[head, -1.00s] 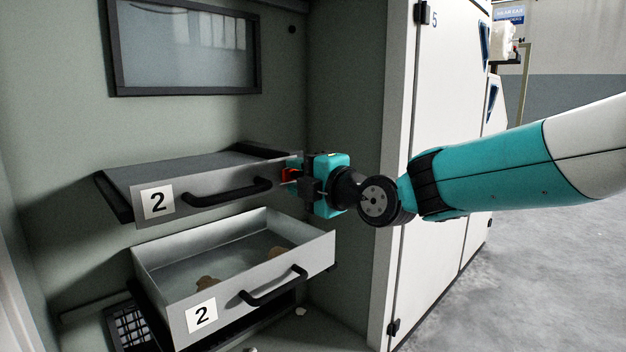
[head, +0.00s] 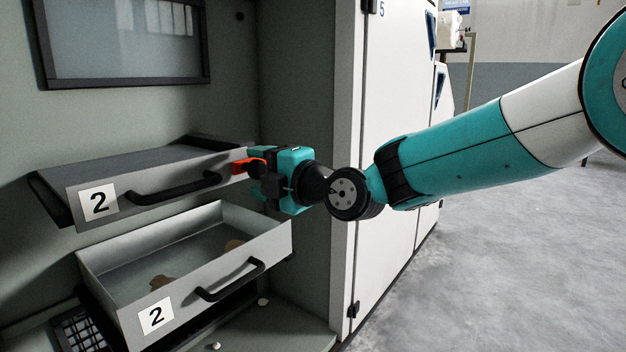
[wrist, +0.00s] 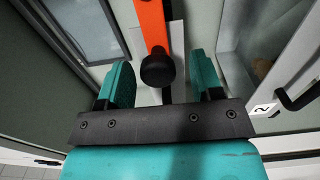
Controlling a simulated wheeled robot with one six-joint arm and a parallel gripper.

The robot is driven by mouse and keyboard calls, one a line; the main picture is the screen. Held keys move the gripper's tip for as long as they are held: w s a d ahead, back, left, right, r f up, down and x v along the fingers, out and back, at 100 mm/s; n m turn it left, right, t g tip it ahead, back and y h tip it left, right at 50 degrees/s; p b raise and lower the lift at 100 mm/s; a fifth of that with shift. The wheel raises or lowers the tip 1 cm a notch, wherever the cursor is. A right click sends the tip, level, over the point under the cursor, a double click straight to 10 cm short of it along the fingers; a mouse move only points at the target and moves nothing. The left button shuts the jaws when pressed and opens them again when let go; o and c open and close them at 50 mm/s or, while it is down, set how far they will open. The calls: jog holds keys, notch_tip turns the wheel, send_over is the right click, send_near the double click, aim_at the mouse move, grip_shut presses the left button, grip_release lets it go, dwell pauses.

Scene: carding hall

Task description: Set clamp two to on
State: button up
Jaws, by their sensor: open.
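The clamp is an orange lever (head: 250,163) at the right end of the upper drawer (head: 150,192), which bears a label 2. In the wrist view the orange lever (wrist: 152,25) ends in a black knob (wrist: 158,72). My gripper (head: 262,172) is at the lever, to the right of the drawer front. In the wrist view my open gripper (wrist: 161,82) has one teal finger on each side of the knob, with gaps showing. The head view hides part of the lever behind the gripper. I cannot tell which setting the lever is at.
A lower open drawer (head: 200,268), also labelled 2, holds brownish lumps and sits below my gripper. A white cabinet door (head: 372,150) stands close on the right, behind my arm. A dark-framed window (head: 125,40) is above. Open grey floor (head: 500,270) lies to the right.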

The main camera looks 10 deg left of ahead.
jog(key=v, duration=1.4)
jog(key=shift+d+p, duration=0.4)
jog(key=shift+p, duration=0.05)
jog(key=shift+s+r, duration=0.1)
jog(key=shift+s, duration=0.05)
jog(key=s+d+r+m+g+h+p, duration=0.35)
jog(key=s+d+m+h+p, duration=0.25)
jog(key=s+d+m+p, duration=0.4)
jog(key=s+d+r+m+g+h+p, duration=0.3)
jog(key=s+d+m+g+h+p, duration=0.35)
jog(key=s+m, duration=0.55)
notch_tip(320, 180, up, 37)
jog(key=d+m+t+p, duration=0.1)
jog(key=p, duration=3.6)
jog(key=shift+w+d+r+y, duration=0.25)
jog(key=shift+d+y, duration=0.1)
jog(key=shift+y, duration=0.1)
